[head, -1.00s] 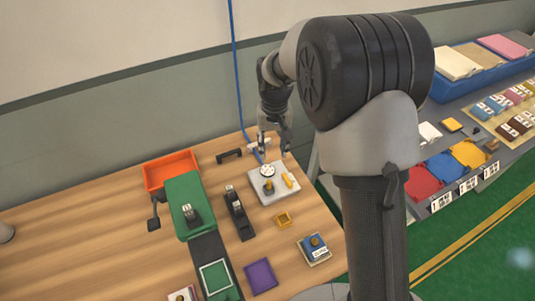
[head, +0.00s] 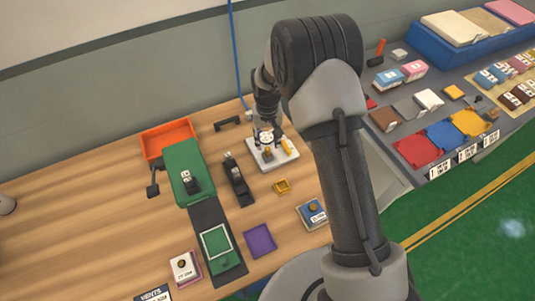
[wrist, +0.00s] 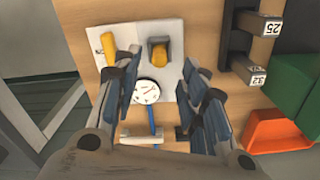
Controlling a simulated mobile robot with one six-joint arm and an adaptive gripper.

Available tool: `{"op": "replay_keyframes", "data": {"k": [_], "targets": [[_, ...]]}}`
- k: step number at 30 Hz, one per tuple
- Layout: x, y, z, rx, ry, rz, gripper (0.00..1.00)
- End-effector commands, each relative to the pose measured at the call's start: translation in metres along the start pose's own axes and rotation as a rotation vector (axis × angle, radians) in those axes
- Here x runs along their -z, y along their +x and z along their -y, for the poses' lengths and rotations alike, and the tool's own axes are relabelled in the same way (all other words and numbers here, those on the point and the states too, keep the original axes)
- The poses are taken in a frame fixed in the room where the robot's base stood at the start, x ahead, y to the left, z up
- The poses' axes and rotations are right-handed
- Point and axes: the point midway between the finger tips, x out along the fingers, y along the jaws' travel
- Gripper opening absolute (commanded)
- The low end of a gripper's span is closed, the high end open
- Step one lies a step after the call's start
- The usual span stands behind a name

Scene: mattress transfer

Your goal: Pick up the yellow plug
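A light grey plate (head: 287,161) lies on the wooden bench and carries two yellow pieces and a round white gauge. One is a yellow rod (head: 287,146) at the plate's right, which also shows in the wrist view (wrist: 108,46). The other is a yellow piece (head: 267,153) in a dark fitting near the middle, also in the wrist view (wrist: 158,52). I cannot tell for certain which is the plug. My gripper (wrist: 161,72) is open and empty above the plate. The gauge (wrist: 146,92) and the middle yellow piece show between its fingers; the rod lies outside them.
A blue hose (wrist: 152,119) runs from the gauge. A grey shelf (head: 395,185) with coloured items stands right of the bench.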

Motion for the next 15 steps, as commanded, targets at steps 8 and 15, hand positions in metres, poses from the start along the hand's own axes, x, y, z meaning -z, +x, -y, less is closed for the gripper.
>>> {"op": "replay_keyframes", "data": {"k": [8, 15], "targets": [[-0.001, 0.031, -0.001, 0.000, 0.000, 0.003, 0.39], [0.000, 0.052, -0.001, 0.000, 0.000, -0.001, 0.39]]}}
